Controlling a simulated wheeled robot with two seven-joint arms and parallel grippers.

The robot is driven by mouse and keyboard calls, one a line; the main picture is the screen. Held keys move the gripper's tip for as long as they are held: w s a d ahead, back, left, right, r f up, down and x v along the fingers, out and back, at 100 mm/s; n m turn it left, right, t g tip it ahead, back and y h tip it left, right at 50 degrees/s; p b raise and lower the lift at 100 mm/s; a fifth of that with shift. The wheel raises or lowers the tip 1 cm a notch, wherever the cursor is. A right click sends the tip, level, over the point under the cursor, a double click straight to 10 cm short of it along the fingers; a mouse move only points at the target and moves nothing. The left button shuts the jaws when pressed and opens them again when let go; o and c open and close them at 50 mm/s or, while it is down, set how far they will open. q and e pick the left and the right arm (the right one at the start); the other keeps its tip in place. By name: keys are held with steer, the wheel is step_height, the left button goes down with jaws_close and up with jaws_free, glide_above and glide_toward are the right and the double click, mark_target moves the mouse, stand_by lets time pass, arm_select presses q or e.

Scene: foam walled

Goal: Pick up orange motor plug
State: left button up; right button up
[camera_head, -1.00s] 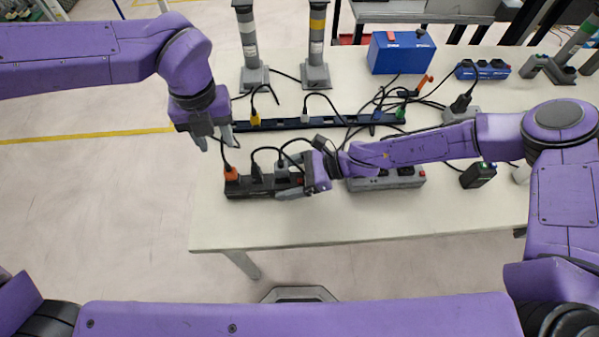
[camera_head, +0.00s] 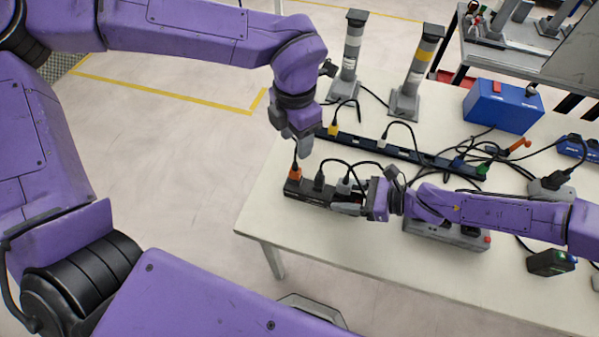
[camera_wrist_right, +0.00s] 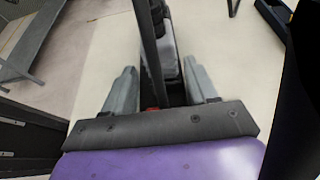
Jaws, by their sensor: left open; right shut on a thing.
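The orange motor plug (camera_head: 295,173) stands upright at the left end of a short black power strip (camera_head: 312,191) near the table's front left. My left gripper (camera_head: 299,149) points down just above the orange plug and is open; its fingers overlap in this view, and I cannot tell whether they touch the plug's cable. My right gripper (camera_head: 348,208) is shut on the strip's right part. In the right wrist view its fingers (camera_wrist_right: 163,92) stand on both sides of a dark body with a grey plug and a cable.
Dark and grey plugs sit beside the orange one. Behind runs a long black rail (camera_head: 400,152) with coloured plugs. Two grey posts, one here (camera_head: 415,75), and a blue box (camera_head: 503,106) stand further back. A grey power box (camera_head: 445,233) lies to the right. Cables cross the table.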

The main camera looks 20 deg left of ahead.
arm_select(q)
steer(key=m, duration=1.1)
glide_above(297, 169)
step_height(297, 169, down, 6)
steer(key=shift+s, duration=0.15)
steer(key=f, duration=0.6)
steer(key=shift+w, duration=0.35)
jaws_close()
